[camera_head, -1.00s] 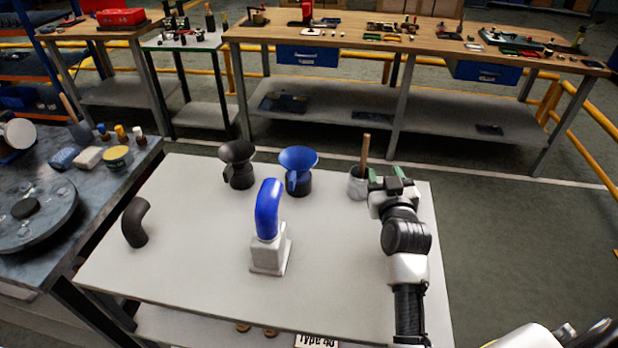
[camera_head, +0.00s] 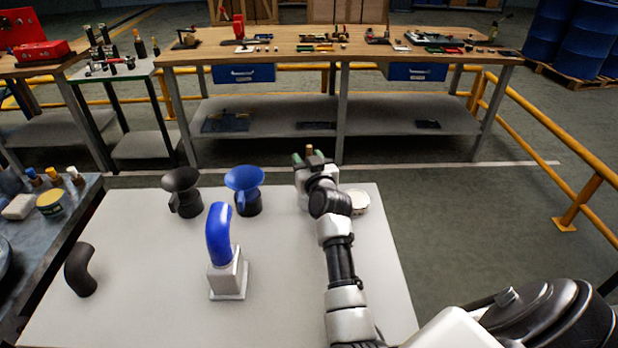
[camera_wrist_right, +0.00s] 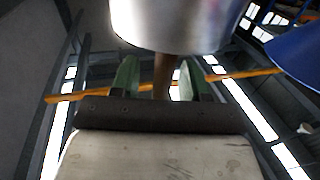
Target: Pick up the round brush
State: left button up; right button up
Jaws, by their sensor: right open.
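The round brush shows only as a brown wooden handle (camera_head: 309,150); its head is hidden. A grey metal pot (camera_head: 302,198) is partly covered by my right arm. In the right wrist view the handle (camera_wrist_right: 163,74) sticks out from beside the silvery pot (camera_wrist_right: 180,22). My right gripper (camera_head: 311,158) is open at the handle. Its green fingers (camera_wrist_right: 156,80) stand on either side of the handle, with a visible gap on each side. My left gripper is not in view.
A blue funnel-topped vessel (camera_head: 245,188) and a black one (camera_head: 182,190) stand left of the pot. A blue bent pipe (camera_head: 218,235) on a grey block and a dark elbow (camera_head: 80,270) are nearer. A pale round thing (camera_head: 358,201) lies right of my arm.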

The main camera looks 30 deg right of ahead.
jog(key=shift+w, duration=0.2)
jog(key=shift+s, duration=0.1)
jog(key=shift+c, duration=1)
grip_shut()
jog(key=shift+r, duration=0.1)
